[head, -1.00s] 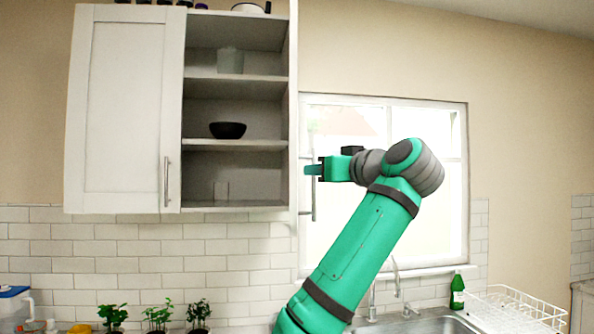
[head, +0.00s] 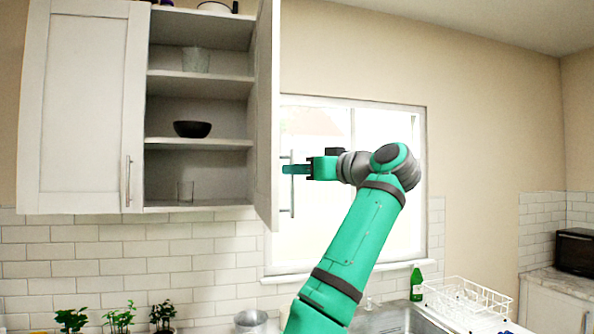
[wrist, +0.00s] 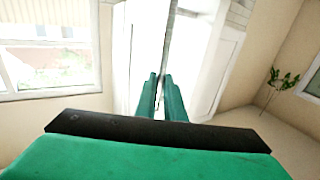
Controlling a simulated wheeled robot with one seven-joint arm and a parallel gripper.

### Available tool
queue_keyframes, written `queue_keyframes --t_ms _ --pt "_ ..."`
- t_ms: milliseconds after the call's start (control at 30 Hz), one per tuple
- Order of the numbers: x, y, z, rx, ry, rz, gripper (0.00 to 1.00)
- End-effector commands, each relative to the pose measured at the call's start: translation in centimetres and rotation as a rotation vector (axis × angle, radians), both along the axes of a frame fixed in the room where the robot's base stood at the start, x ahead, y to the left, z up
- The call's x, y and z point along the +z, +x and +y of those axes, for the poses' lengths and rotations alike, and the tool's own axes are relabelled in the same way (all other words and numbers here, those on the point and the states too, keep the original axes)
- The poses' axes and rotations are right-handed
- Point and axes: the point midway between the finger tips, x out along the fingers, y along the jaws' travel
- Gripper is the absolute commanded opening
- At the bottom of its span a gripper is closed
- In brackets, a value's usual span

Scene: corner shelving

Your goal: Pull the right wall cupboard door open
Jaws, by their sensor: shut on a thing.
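The right wall cupboard door (head: 265,110) stands wide open, swung out from the cupboard's right side, with its inner face showing as a narrow strip. Its bar handle (head: 291,205) is on the far side of the door, in front of the window. My gripper (head: 288,169) is shut on the handle from the right, with the fingers across the bar. In the wrist view, the two green fingers (wrist: 162,98) are close together beside the white door. The exact contact is too small to see.
The left cupboard door (head: 85,110) is closed. The open shelves hold a dark bowl (head: 192,129) and glasses. Below are potted plants (head: 120,318), a green bottle (head: 416,283) and a white dish rack (head: 468,300). The wall right of the window is clear.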

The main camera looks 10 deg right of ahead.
Motion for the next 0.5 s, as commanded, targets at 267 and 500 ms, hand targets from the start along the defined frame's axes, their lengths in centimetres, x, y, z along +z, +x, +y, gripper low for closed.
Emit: queue_keyframes --t_ms 267,500 --pt "-0.5 0.3 -0.1 -0.003 -0.001 0.009 0.28" --pt "-0.3 0.1 -0.7 -0.011 -0.001 0.005 0.28"
